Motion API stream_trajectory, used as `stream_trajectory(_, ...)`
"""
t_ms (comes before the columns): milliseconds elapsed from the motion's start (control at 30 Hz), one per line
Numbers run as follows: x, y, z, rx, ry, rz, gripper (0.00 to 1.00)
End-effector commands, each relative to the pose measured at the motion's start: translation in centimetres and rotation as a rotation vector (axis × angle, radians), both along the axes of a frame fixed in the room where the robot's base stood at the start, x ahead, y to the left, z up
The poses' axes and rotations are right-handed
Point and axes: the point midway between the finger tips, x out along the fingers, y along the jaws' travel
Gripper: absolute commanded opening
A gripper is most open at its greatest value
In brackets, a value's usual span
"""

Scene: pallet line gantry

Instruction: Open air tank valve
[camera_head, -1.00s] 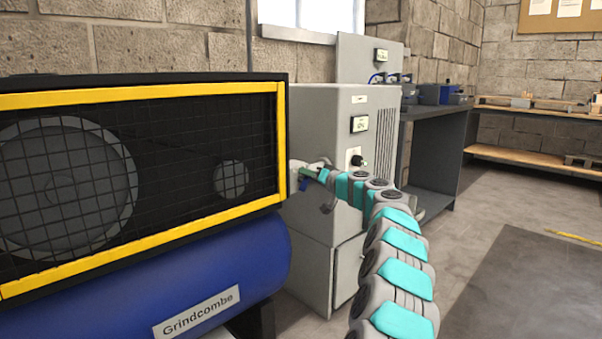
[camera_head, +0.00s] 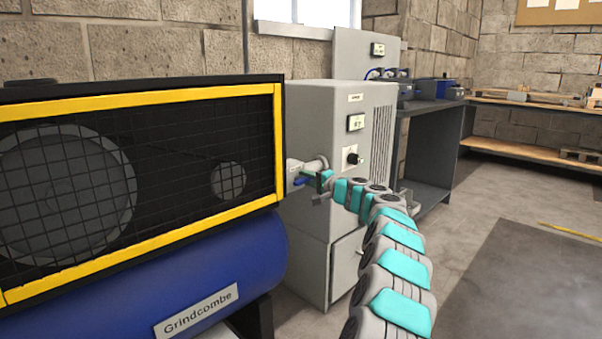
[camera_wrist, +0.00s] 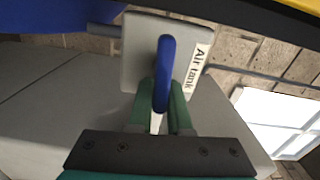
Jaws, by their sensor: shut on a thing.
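The air tank valve shows in the wrist view as a blue lever handle (camera_wrist: 165,62) in front of a grey plate (camera_wrist: 139,55) with a white "Air tank" label (camera_wrist: 196,68). My gripper (camera_wrist: 161,98) has its two green fingers closed on the lower part of the blue handle. In the head view the blue handle (camera_head: 300,182) is a small piece at the right end of the compressor, and my gripper (camera_head: 315,176) is at it. The fingers hide part of the handle, and the valve body is hard to see.
The blue tank (camera_head: 150,275) labelled Grindcombe lies under a yellow-framed mesh guard (camera_head: 279,140) at left. A grey cabinet (camera_head: 310,120) with a display and knob stands close behind my gripper. A workbench (camera_head: 430,130) stands farther back. Open floor (camera_head: 500,225) lies at right.

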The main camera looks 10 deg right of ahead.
Motion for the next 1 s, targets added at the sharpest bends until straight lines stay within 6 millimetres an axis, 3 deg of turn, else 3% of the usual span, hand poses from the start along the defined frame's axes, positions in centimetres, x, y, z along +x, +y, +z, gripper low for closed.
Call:
stream_trajectory(767, 0.03, -0.15, -0.34, 0.088, 0.065, -0.003, 0.00)
stream_trajectory(800, 0.03, -0.16, -0.35, 0.088, 0.065, -0.003, 0.18)
stream_trajectory(1000, 0.03, -0.11, -0.33, 0.088, 0.065, -0.002, 0.40)
